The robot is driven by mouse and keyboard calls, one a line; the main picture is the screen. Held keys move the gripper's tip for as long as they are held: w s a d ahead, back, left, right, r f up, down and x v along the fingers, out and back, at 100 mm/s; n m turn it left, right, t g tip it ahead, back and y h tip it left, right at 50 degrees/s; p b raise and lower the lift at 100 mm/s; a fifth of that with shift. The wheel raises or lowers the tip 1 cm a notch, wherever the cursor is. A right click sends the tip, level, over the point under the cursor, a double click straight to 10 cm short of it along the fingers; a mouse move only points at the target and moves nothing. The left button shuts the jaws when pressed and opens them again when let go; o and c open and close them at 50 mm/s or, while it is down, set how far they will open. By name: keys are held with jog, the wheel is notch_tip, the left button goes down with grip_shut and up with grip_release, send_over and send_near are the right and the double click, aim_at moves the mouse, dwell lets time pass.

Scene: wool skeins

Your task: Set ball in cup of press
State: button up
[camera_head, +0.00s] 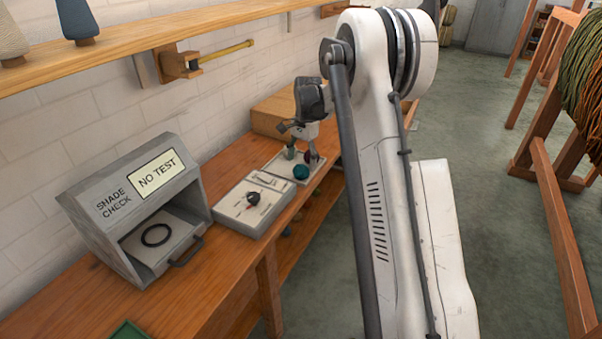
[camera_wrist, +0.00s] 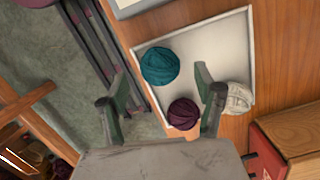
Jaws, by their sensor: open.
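A teal wool ball (camera_head: 301,171) lies in a shallow white tray (camera_head: 277,165) on the bench. In the wrist view, the teal ball (camera_wrist: 160,66), a maroon ball (camera_wrist: 183,113) and a cream ball (camera_wrist: 237,97) lie in the tray (camera_wrist: 210,50). My gripper (camera_head: 303,153) is above the tray, open and empty. In the wrist view its fingers (camera_wrist: 161,80) are spread, with the teal and maroon balls showing between them. A flat grey unit (camera_head: 237,213) with a small dark round part stands beside the tray; I cannot tell whether this is the press or where its cup is.
A grey shade check box (camera_head: 90,215) marked NO TEST holds a black ring (camera_head: 156,235). A wooden box (camera_head: 272,118) stands behind the tray. A shelf (camera_head: 130,42) runs along the wall above. Bare bench (camera_head: 205,285) shows in front.

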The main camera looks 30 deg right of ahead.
aim_at(301, 165)
jog(key=f, duration=0.3)
jog(key=shift+a+f, duration=0.2)
jog(key=shift+f, duration=0.05)
jog(key=shift+c, duration=0.5)
jog(key=c, duration=1.2)
jog(key=shift+r, duration=0.1)
jog(key=shift+c, duration=0.2)
jog(key=shift+r, duration=0.1)
